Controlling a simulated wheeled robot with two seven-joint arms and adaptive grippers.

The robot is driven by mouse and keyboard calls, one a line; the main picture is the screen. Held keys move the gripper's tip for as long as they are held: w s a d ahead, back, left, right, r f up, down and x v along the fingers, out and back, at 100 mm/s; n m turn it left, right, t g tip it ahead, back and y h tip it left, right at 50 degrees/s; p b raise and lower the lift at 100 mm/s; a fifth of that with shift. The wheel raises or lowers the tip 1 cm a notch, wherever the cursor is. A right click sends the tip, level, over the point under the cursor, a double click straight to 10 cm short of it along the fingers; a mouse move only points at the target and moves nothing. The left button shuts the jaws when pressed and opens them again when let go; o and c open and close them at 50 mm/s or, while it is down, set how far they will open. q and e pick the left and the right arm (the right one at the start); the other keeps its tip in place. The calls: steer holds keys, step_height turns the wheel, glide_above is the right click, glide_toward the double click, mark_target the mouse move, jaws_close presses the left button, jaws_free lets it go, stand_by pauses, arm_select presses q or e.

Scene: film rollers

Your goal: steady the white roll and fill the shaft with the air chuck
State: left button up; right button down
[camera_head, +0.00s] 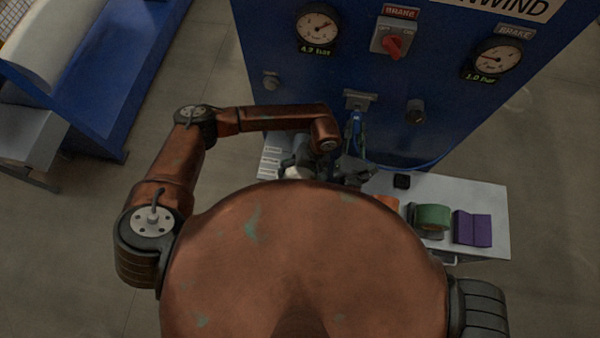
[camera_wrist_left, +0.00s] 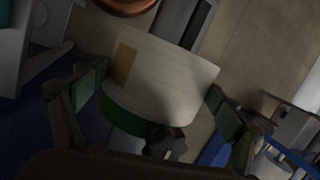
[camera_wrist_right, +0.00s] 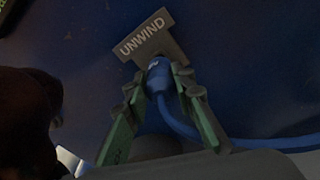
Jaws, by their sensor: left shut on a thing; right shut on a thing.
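The pale white roll (camera_wrist_left: 165,75) lies between the green-padded fingers of my left gripper (camera_wrist_left: 157,84) in the left wrist view, with a tan patch and a dark green curved edge. A dark stub (camera_wrist_left: 168,143), perhaps the shaft, shows below it. My right gripper (camera_wrist_right: 160,84) is shut on the blue air chuck (camera_wrist_right: 158,72) at the UNWIND holder (camera_wrist_right: 147,38); whether the chuck touches the holder is unclear. In the head view my right gripper (camera_head: 353,160) is just below the holder. The roll is mostly hidden there by my arm and body.
A blue hose (camera_head: 415,166) runs from the chuck to the right. The blue cabinet (camera_head: 290,85) with gauges and a red brake knob (camera_head: 394,46) stands behind. On the light bench (camera_head: 490,195) sit a green tape roll (camera_head: 432,217) and a purple block (camera_head: 472,229).

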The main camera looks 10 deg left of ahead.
steer(key=shift+w, duration=1.2)
stand_by(0.5)
steer(key=shift+w+r, duration=0.1)
steer(key=shift+r, duration=0.15)
stand_by(5.5)
